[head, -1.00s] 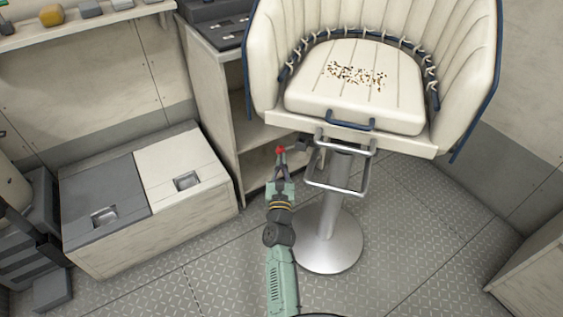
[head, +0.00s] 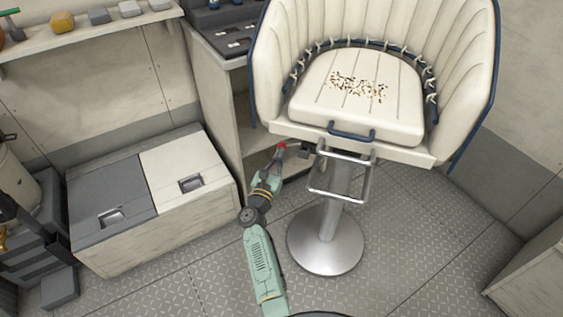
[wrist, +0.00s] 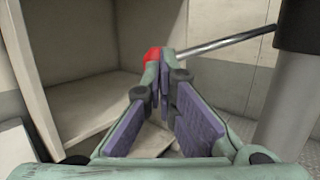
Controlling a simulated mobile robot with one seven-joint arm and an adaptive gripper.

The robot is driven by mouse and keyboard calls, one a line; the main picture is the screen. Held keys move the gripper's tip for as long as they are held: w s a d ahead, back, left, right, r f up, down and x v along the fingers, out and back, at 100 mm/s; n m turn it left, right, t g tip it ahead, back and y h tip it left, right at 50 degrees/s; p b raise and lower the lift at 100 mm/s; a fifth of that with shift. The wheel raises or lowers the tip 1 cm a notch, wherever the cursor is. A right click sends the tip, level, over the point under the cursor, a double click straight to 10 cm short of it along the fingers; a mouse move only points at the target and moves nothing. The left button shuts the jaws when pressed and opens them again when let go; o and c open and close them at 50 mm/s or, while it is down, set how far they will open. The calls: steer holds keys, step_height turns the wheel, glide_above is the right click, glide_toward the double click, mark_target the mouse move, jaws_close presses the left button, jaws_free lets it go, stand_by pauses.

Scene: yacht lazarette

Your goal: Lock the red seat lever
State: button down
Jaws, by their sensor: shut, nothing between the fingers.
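The helm seat (head: 360,95) has a cream cushion and stands on a silver pedestal (head: 325,240). The seat lever's red knob (head: 281,145) shows under the seat's left front edge. In the wrist view the red knob (wrist: 152,57) is just beyond and left of my fingertips, partly hidden by the left finger. The lever's metal rod (wrist: 225,40) runs right from behind the fingertips towards the dark collar of the post. My gripper (head: 279,154) is shut and empty, with its tips at the knob. It also shows in the wrist view (wrist: 163,60). Whether they touch is unclear.
A metal footrest loop (head: 340,175) juts out right of my gripper. An open-fronted cabinet (head: 228,125) stands close behind on the left. A low locker with grey and white lids (head: 150,210) is at the left.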

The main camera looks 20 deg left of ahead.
steer(key=w+a+m+h+b, duration=0.2)
steer(key=w+m+h+b, duration=0.2)
steer(key=b, duration=0.9)
steer(key=w+h, duration=0.2)
steer(key=w, duration=0.2)
steer(key=shift+a+g+h, duration=0.4)
steer(key=shift+w, duration=0.1)
